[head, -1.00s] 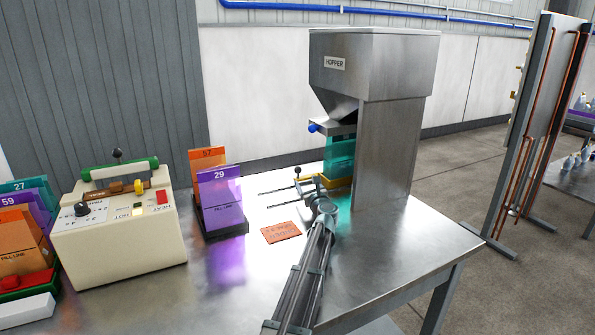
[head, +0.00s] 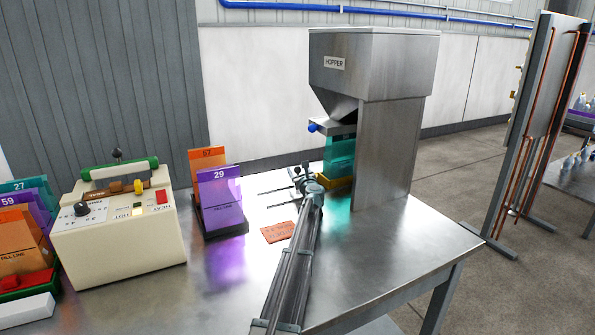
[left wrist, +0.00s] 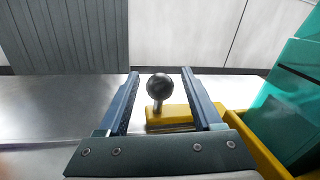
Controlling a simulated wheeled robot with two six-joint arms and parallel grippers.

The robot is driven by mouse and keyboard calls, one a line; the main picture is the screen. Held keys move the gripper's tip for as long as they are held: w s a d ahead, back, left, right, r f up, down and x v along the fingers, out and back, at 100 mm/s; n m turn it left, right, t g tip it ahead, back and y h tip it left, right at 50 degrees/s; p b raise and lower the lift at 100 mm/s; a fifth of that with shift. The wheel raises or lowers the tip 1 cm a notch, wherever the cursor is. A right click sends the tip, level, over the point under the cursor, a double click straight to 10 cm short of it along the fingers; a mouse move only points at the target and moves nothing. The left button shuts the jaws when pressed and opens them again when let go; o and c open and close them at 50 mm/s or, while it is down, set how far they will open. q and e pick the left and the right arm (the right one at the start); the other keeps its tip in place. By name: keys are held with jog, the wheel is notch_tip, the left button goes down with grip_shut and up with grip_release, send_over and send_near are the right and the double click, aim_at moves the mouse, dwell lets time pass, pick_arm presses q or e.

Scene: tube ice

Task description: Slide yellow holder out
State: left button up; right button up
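The yellow holder (head: 338,182) sits low under the hopper (head: 372,75), with a teal bag (head: 340,155) standing in it. In the left wrist view its yellow front block (left wrist: 168,118) carries a dark ball knob (left wrist: 160,87) on a short stem. My left gripper (head: 302,174) is at the front of the holder. In the left wrist view its open fingers (left wrist: 160,76) stand on either side of the knob, with gaps showing on both sides. In the head view the gripper hides the knob. My right gripper is not in view.
Two thin rails (head: 268,188) reach out left from the holder. An orange card (head: 278,231) lies on the metal table (head: 372,265). A rack with orange and purple bags (head: 220,195) and a cream heat sealer (head: 120,235) stand to the left.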

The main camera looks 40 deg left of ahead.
pick_arm(q)
grip_shut()
dwell(1.2)
